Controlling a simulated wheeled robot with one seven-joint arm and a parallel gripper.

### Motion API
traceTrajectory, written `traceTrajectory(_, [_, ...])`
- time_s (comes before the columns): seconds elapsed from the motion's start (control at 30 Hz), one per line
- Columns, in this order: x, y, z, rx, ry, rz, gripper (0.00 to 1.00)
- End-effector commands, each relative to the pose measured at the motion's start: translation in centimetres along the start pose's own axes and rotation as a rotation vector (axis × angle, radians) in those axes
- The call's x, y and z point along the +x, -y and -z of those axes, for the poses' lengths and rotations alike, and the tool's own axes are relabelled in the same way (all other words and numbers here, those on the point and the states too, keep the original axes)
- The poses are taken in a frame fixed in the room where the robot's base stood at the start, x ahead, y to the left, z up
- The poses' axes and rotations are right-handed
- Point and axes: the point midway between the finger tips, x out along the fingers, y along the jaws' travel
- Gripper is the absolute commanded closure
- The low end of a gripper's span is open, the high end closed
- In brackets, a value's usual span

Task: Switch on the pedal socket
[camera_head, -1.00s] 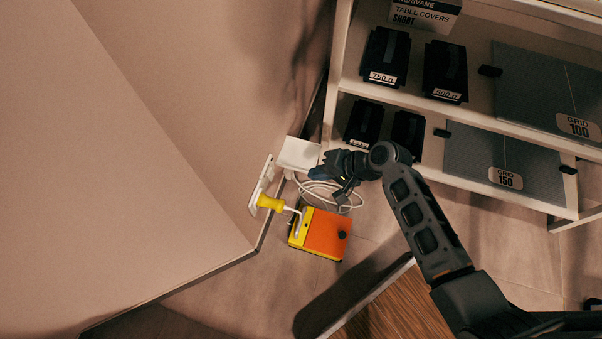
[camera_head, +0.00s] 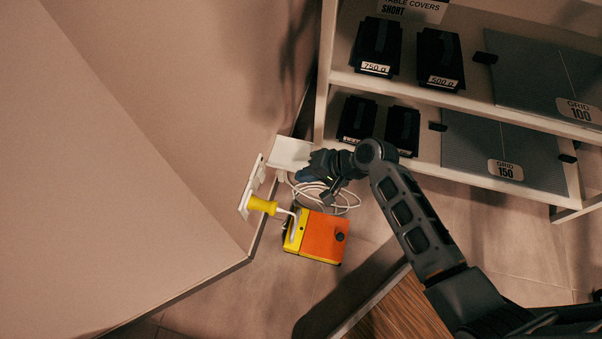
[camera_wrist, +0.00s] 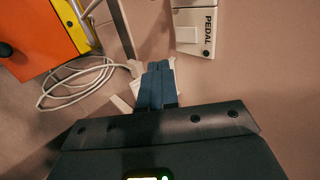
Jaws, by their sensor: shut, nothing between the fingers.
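A white fitting labelled PEDAL (camera_wrist: 194,32) shows at the top of the wrist view, with a small dark dot near its lower edge. My gripper (camera_wrist: 160,68) is shut and empty, its blue fingers together, below and left of that fitting and apart from it in the picture. In the head view my gripper (camera_head: 304,175) is beside a white box (camera_head: 289,153) near the wall. A white wall plate (camera_head: 250,188) with a yellow plug (camera_head: 263,205) is to its left. I cannot tell which head-view part bears the PEDAL label. My fingers hide part of a white object behind them.
An orange and yellow box (camera_head: 325,237) is on the floor below the gripper, with a looped white cable (camera_head: 340,200) beside it. A shelf unit (camera_head: 450,98) with black weights and grey grid panels stands to the right. A wooden top (camera_head: 400,308) is at the bottom.

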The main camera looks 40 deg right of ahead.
Motion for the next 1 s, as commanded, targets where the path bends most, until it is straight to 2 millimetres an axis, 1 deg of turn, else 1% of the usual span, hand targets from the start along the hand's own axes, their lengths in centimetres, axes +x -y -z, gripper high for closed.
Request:
traceTrajectory(0.03, [1.4, -0.2, 0.0, -0.002, 0.001, 0.001, 1.0])
traceTrajectory(0.1, [2.8, -0.3, 0.0, -0.002, 0.001, 0.001, 1.0])
traceTrajectory(0.37, [7.8, -0.3, 0.0, -0.003, 0.001, 0.0, 1.0])
traceTrajectory(0.4, [8.3, 0.2, 0.1, -0.004, 0.0, 0.002, 1.0])
traceTrajectory(0.53, [9.5, 1.4, 0.0, -0.004, 0.0, 0.001, 1.0])
traceTrajectory(0.7, [10.4, 2.3, 0.0, -0.002, 0.0, 0.001, 1.0])
traceTrajectory(1.0, [10.5, 2.6, 0.0, -0.001, 0.0, 0.0, 1.0])
